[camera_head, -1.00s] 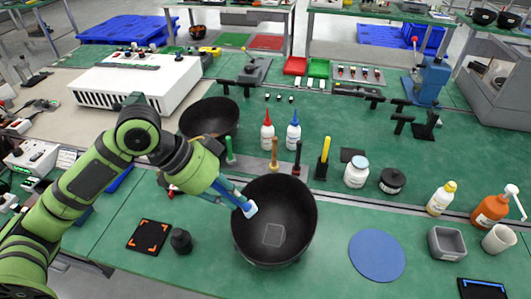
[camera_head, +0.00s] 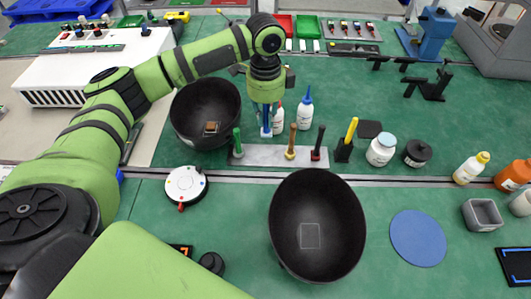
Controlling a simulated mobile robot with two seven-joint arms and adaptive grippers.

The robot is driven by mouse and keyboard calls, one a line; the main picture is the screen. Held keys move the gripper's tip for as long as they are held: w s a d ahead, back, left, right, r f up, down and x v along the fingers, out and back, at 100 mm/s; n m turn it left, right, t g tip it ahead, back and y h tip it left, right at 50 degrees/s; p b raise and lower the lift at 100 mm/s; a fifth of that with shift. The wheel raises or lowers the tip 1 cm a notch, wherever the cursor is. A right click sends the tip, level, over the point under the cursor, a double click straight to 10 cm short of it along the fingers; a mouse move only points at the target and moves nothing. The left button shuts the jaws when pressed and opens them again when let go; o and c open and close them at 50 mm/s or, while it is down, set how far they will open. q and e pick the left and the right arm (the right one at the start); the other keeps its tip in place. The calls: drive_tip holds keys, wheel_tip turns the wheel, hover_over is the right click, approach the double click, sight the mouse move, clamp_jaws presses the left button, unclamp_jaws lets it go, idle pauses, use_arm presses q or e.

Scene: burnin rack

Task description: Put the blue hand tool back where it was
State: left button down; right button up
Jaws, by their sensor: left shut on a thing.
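My left gripper (camera_head: 266,98) points down above the grey rack plate (camera_head: 269,155) and is shut on the blue hand tool (camera_head: 266,121). The tool hangs about upright, its pale blue lower end downward. In the picture it lies between the green tool (camera_head: 237,142) and the brown tool (camera_head: 291,141), which stand on the plate with a black tool (camera_head: 318,143). Whether its lower end touches the plate is unclear. The tool's upper part is hidden by the gripper. My right gripper is out of view.
A black bowl (camera_head: 205,137) stands left of the gripper, and a larger one (camera_head: 343,220) in front. White bottles (camera_head: 305,110) stand close behind the rack. A yellow tool (camera_head: 347,136) stands to its right. A white round device (camera_head: 186,185) lies front left.

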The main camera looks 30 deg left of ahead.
sight(264, 130)
use_arm(q)
drive_tip(key=f, duration=0.3)
drive_tip(key=f+p, duration=0.1)
drive_tip(key=f, duration=0.1)
drive_tip(key=shift+w+a+f, duration=0.15)
drive_tip(key=shift+a+f, duration=0.15)
drive_tip(key=shift+a, duration=0.1)
drive_tip(key=shift+f, duration=0.3)
wheel_tip(264, 130, down, 3)
drive_tip(key=shift+f+p, duration=0.1)
drive_tip(key=shift+p, duration=0.35)
drive_tip(key=shift+f, duration=0.35)
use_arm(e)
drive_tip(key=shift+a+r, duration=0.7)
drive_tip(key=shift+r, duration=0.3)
use_arm(q)
drive_tip(key=shift+f, duration=0.1)
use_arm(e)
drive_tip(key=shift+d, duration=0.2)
use_arm(q)
drive_tip(key=c, duration=1.2)
unclamp_jaws()
drive_tip(key=shift+c, duration=0.2)
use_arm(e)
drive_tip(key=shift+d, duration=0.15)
